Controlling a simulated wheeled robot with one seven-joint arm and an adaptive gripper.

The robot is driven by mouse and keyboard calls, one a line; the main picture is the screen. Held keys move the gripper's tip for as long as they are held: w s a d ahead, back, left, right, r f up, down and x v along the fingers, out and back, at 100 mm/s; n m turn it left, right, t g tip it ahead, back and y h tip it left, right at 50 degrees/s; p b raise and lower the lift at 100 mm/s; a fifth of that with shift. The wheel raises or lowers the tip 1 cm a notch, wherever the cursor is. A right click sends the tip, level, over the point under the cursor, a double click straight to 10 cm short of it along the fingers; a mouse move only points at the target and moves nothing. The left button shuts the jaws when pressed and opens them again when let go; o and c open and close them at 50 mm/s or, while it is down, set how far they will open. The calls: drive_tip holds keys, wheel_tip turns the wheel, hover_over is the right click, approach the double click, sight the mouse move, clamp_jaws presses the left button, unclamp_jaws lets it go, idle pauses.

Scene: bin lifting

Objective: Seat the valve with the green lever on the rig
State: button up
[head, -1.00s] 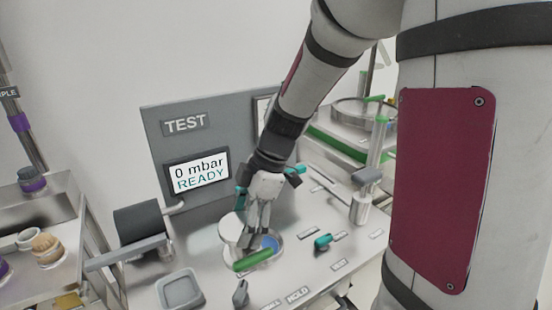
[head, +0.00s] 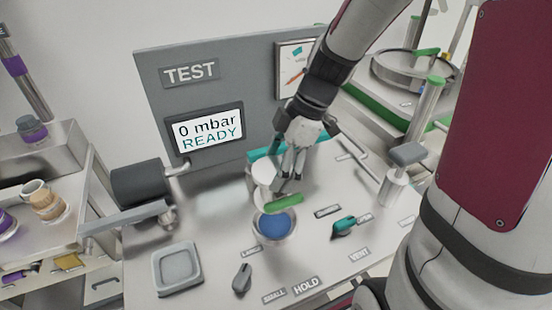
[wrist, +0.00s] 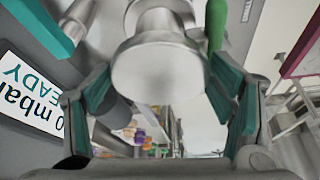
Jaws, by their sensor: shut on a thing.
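The valve has a silver, flanged body (head: 263,174) and a green lever (head: 287,202). In the wrist view its round metal body (wrist: 155,72) fills the space between the finger pads, with the green lever (wrist: 216,24) at the upper right. My gripper (head: 285,182) is shut on the valve; its teal-padded fingers flank it in the wrist view (wrist: 165,98). The rig (head: 215,250) is a metal bench with a round, blue-centred seat (head: 274,226). The valve is behind and above this seat in the head view, apparently clear of it. The exact height is hard to tell.
The grey test panel (head: 190,105) stands behind, its screen (head: 208,129) reading 0 mbar READY. A teal knob (head: 343,226), a dark knob (head: 242,278) and a square tray (head: 177,268) surround the seat. A post with a grey handle (head: 407,155) stands right, a black roller (head: 140,182) left.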

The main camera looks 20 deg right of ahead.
drive_tip(key=shift+f+b, duration=1.55)
drive_tip(key=shift+f, duration=0.85)
drive_tip(key=shift+d+f, duration=0.1)
drive_tip(key=shift+f, duration=0.2)
drive_tip(key=shift+f+b, duration=1.95)
drive_tip(key=shift+f, duration=0.1)
idle(0.7)
drive_tip(key=o, duration=2)
drive_tip(key=shift+o, duration=0.2)
drive_tip(key=shift+s, duration=0.1)
drive_tip(key=shift+r+p, duration=3)
drive_tip(key=shift+r, duration=1.5)
